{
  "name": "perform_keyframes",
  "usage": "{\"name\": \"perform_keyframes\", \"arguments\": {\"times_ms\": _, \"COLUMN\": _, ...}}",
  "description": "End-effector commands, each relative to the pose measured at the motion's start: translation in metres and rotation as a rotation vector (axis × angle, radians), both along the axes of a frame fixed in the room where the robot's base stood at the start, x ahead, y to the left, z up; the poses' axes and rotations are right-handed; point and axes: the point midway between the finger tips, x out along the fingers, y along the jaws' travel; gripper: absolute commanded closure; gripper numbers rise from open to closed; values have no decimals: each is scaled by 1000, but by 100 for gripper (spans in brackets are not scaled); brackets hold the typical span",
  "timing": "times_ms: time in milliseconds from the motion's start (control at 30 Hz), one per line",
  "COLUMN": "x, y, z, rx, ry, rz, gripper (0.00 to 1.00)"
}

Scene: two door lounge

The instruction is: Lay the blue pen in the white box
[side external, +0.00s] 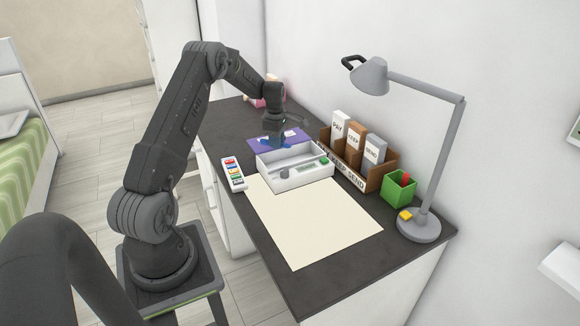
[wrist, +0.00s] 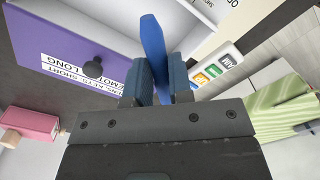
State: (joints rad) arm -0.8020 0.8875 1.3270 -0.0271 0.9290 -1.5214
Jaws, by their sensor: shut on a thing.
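The blue pen (wrist: 153,45) is held between the two fingers of my gripper (wrist: 160,82), which is shut on it. In the wrist view the pen sticks out beyond the fingertips toward the white box (wrist: 125,18). In the side view the white box (side external: 297,180) stands on the dark desk, open on top, with a grey thing and a green thing inside. My gripper (side external: 271,142) is low over the purple panel, at the far side of the box. The pen is too small to tell apart from the fingers there.
The purple panel (side external: 293,134) bears printed words. A white strip with coloured labels (side external: 233,173) lies left of the box. A cream sheet (side external: 315,220) covers the front.

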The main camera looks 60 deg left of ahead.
Motion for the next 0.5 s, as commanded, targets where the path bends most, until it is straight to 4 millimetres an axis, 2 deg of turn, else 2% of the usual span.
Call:
{"name": "perform_keyframes", "arguments": {"times_ms": 300, "x": 1, "y": 2, "z": -50, "rx": -3, "ry": 2, "rz": 10, "gripper": 100}}
{"name": "perform_keyframes", "arguments": {"times_ms": 500, "x": 1, "y": 2, "z": -66, "rx": 0, "ry": 0, "rz": 9, "gripper": 100}}
